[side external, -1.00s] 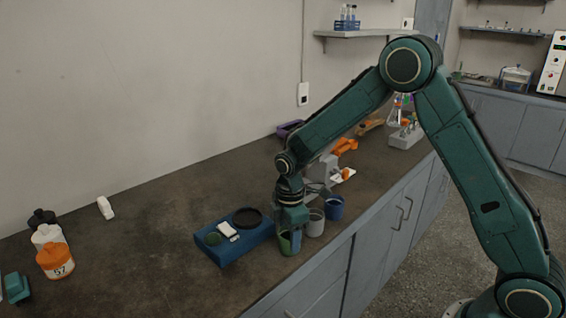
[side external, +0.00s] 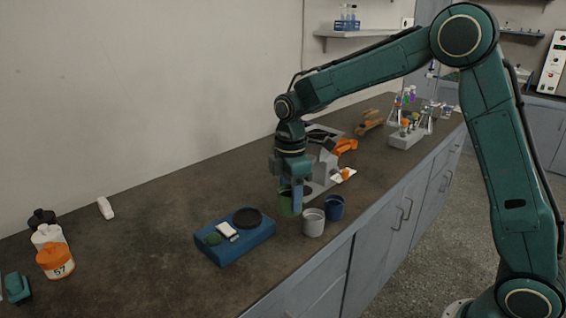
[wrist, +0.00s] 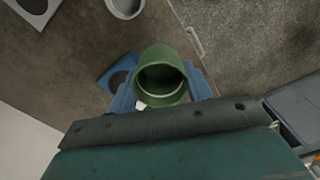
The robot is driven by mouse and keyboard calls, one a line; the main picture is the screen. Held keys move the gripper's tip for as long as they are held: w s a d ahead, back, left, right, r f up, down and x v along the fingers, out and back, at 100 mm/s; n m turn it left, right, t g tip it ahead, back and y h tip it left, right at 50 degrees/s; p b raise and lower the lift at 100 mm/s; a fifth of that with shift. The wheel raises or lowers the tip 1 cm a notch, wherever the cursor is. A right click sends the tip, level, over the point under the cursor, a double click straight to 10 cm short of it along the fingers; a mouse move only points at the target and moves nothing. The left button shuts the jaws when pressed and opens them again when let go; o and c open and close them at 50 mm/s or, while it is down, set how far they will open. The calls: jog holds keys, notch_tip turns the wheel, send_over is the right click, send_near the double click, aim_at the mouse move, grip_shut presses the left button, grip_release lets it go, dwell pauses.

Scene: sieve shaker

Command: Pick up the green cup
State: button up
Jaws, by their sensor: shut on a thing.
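The green cup (side external: 285,203) is held by my gripper (side external: 290,198) above the counter, just behind the white cup and beside the blue sieve shaker base. In the wrist view the green cup (wrist: 161,78) is seen from above its open mouth, between the two blue fingers (wrist: 163,90). The fingers are shut on it. Part of the cup is hidden by a finger in the side view. The cup's inside looks dark, with a pale ring.
A white cup (side external: 314,223) and a blue cup (side external: 334,207) stand close by on the counter. A blue box (side external: 234,248) with a black round dish lies to the left. A grey device (side external: 322,172) stands just behind my gripper.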

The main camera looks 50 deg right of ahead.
notch_tip(320, 180, up, 8)
dwell(0.4)
jog(key=shift+f, duration=0.15)
dwell(0.3)
jog(key=s+d+f+m, duration=0.3)
jog(key=d+f+m, duration=0.7)
jog(key=m, duration=0.3)
jog(key=shift+f+m, duration=0.3)
jog(key=shift+f, duration=0.35)
jog(key=shift+w, duration=0.15)
jog(key=w+a+m, duration=0.2)
jog(key=w+m, duration=0.2)
jog(key=w, duration=1.8)
jog(key=shift+w+f, duration=0.15)
jog(key=shift+w, duration=0.2)
jog(key=shift+m, duration=0.3)
